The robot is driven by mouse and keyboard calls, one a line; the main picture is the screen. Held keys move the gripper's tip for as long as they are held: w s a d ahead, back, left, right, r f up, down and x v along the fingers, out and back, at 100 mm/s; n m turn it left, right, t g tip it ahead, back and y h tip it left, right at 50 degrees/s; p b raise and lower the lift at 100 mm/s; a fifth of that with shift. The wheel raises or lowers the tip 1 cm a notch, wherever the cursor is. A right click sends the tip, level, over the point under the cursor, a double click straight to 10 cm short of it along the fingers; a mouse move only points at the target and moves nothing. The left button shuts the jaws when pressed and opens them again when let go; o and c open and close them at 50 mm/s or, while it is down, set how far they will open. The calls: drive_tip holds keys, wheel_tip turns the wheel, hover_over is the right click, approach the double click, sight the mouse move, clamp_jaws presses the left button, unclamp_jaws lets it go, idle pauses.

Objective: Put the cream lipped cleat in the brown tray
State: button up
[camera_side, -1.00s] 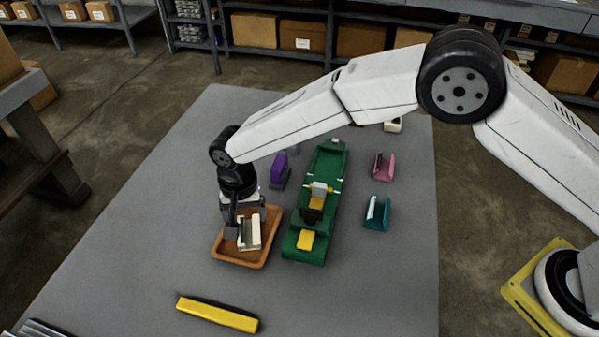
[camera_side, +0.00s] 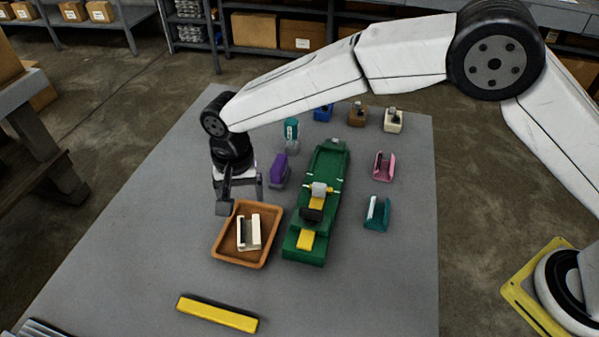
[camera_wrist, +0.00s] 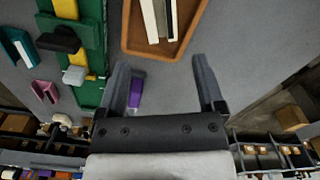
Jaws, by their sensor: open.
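The cream lipped cleat (camera_side: 243,234) lies inside the brown tray (camera_side: 223,245), apart from my gripper. In the wrist view the cleat (camera_wrist: 151,20) shows at the top, in the tray (camera_wrist: 131,46), with its far end cut off by the picture's edge. My gripper (camera_side: 241,203) is open and empty. It is raised above the table behind the tray, near the tray's back edge. In the wrist view my gripper's two fingers (camera_wrist: 158,62) stand wide apart with nothing between their tips.
A green fixture (camera_side: 296,238) with yellow parts stands right of the tray. A purple piece (camera_side: 279,169) is behind it. Teal (camera_side: 377,213) and pink (camera_side: 383,166) channel pieces lie further right. A yellow bar (camera_side: 217,314) lies in front. The table's left side is clear.

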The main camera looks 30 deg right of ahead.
drive_tip(key=s+d+r+n+t, duration=0.1)
drive_tip(key=d+r, duration=0.1)
drive_tip(key=d, duration=0.7)
drive_tip(key=s+d+r+n, duration=0.1)
drive_tip(key=d+r, duration=0.1)
drive_tip(key=d, duration=0.8)
drive_tip(key=s+d+n+t, duration=0.1)
drive_tip(key=s+d+n, duration=0.1)
drive_tip(key=s+d, duration=1.3)
drive_tip(key=shift+d+f+t, duration=0.15)
drive_tip(key=shift+f+t, duration=0.1)
drive_tip(key=shift+t, duration=0.05)
